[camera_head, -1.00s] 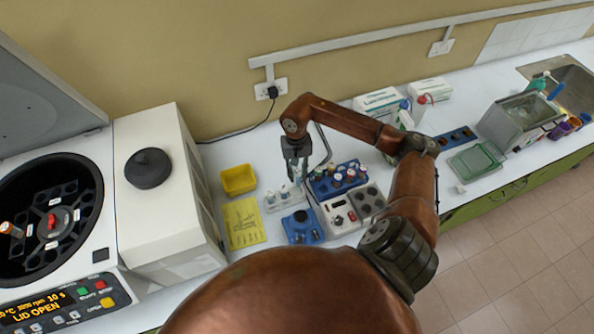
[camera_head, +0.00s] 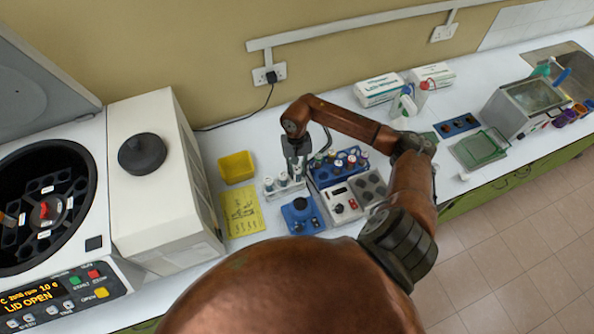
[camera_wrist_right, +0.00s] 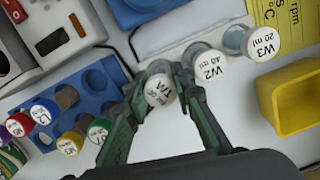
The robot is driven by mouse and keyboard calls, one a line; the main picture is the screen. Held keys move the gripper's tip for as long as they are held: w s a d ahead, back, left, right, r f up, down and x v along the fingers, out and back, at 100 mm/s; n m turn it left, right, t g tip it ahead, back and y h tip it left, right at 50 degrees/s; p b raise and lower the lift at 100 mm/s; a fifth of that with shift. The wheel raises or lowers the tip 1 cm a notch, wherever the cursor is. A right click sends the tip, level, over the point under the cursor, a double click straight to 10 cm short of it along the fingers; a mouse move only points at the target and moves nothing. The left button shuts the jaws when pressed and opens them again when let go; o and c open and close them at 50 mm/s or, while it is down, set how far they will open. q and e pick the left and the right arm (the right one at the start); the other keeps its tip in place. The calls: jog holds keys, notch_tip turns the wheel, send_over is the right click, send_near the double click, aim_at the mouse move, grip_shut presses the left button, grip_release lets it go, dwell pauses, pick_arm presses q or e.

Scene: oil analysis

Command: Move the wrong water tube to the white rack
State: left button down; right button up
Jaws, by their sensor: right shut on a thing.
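My right gripper (camera_head: 297,176) is at the right end of the small white rack (camera_head: 271,194). In the right wrist view its fingers (camera_wrist_right: 157,78) are shut on the white cap of a tube (camera_wrist_right: 160,91), whose label starts with W. Beside it stand the white-capped tubes W2, 40 ml (camera_wrist_right: 208,66), and W3, 20 ml (camera_wrist_right: 262,42), in a row in the white rack. I cannot tell whether the held tube is seated or slightly raised, as its body is hidden. My left gripper is out of view.
A blue rack (camera_head: 322,181) with several coloured-cap tubes stands close on the right. A blue device (camera_head: 302,215) and a grey-white unit (camera_head: 343,204) are in front. A yellow box (camera_head: 237,167) and yellow sheet (camera_head: 242,212) lie left. The open centrifuge (camera_head: 97,243) is further left.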

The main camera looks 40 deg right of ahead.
jog(key=o, duration=1.2)
jog(key=shift+c, duration=0.2)
jog(key=shift+r, duration=0.1)
notch_tip(320, 180, up, 12)
jog(key=w, duration=0.1)
jog(key=shift+w+d, duration=0.15)
jog(key=shift+d, duration=0.2)
